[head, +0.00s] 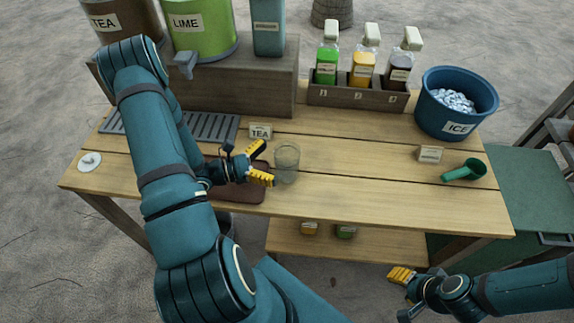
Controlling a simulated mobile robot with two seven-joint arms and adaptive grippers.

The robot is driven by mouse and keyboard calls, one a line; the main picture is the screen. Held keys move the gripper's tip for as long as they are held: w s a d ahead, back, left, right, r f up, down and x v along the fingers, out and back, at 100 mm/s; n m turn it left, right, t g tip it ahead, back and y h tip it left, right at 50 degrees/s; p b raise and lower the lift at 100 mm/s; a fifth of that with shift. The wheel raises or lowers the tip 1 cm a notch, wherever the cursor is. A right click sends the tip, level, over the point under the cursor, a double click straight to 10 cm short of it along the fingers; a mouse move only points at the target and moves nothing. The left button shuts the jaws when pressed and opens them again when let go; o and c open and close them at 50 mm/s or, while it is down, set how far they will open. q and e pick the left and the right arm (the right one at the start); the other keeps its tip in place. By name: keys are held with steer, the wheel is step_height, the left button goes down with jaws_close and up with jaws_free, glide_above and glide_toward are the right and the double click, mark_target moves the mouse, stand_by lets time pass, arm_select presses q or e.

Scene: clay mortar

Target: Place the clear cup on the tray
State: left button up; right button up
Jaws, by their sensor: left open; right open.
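The clear cup (287,164) stands upright on the wooden table, right of the small TEA sign. My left gripper (263,163) is open, with its yellow fingertips just left of the cup and pointing toward it. I cannot tell whether they touch it. A dark brown tray (243,194) lies under my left gripper, which hides part of it; the cup is to its right. My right gripper (402,292) is open and empty, low in front of the table's front edge.
A TEA sign (260,131) stands behind the cup. A slatted grey drip grate (212,127) lies behind my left arm. Bottles stand in a rack (357,97) at the back. An ICE bucket (456,105) and green scoop (465,170) are at right.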

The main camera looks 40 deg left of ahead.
mark_target(287, 158)
arm_select(q)
steer(key=shift+b+x, duration=0.3)
steer(key=shift+x, duration=2.05)
steer(key=shift+s+d+r, duration=0.15)
steer(key=c, duration=1.2)
